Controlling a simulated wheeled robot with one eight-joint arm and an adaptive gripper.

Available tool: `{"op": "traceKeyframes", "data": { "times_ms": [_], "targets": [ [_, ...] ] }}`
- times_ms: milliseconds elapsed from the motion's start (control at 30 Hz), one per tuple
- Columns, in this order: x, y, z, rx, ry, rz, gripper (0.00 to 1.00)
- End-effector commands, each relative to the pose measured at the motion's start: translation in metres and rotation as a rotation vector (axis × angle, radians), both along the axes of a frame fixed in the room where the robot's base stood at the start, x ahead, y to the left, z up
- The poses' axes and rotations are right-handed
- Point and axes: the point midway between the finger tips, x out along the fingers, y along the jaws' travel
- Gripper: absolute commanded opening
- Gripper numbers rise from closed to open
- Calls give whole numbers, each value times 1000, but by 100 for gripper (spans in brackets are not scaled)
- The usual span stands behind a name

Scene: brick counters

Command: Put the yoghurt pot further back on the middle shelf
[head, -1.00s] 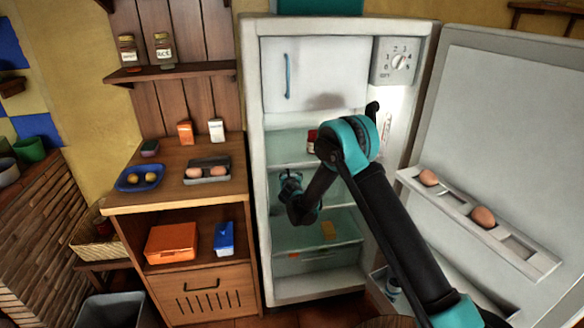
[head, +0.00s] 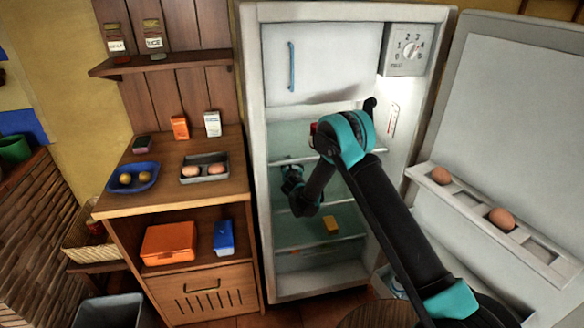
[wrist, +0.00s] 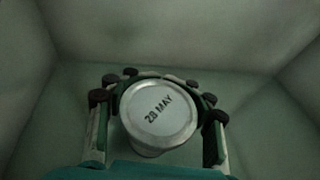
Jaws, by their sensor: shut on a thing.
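The yoghurt pot (wrist: 158,112) has a pale round lid marked "28 MAY" and shows in the wrist view, between the fingers of my gripper (wrist: 157,125). My gripper is shut on it, with a finger on each side. In the head view my gripper (head: 292,178) is inside the open fridge (head: 253,150), at the left of the middle shelf. The pot cannot be made out there. In the wrist view the fridge's back and side walls surround the pot. Whether the pot's base touches the shelf is hidden.
A red-lidded jar (head: 314,128) is partly hidden behind my arm on the upper shelf. A yellow block (head: 331,224) lies on the shelf below. The open fridge door (head: 500,110) with eggs (head: 501,218) is at the right. A wooden cabinet (head: 175,205) stands left of the fridge.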

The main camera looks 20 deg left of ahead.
Motion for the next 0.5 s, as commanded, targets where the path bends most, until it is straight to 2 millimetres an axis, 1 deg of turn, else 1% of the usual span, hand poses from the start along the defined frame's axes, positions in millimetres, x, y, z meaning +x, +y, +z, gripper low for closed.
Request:
{"op": "traceKeyframes", "data": {
  "times_ms": [133, 167, 200, 367, 400, 500],
  "targets": [
    [0, 0, -3, 0, 0, 0, 6],
    [0, 0, -3, 0, 0, 0, 47],
    [0, 0, -3, 0, 0, 0, 52],
    [0, 0, -2, 0, 0, 0, 72],
    [0, 0, -2, 0, 0, 0, 74],
    [0, 0, -2, 0, 0, 0, 74]
  ]
}}
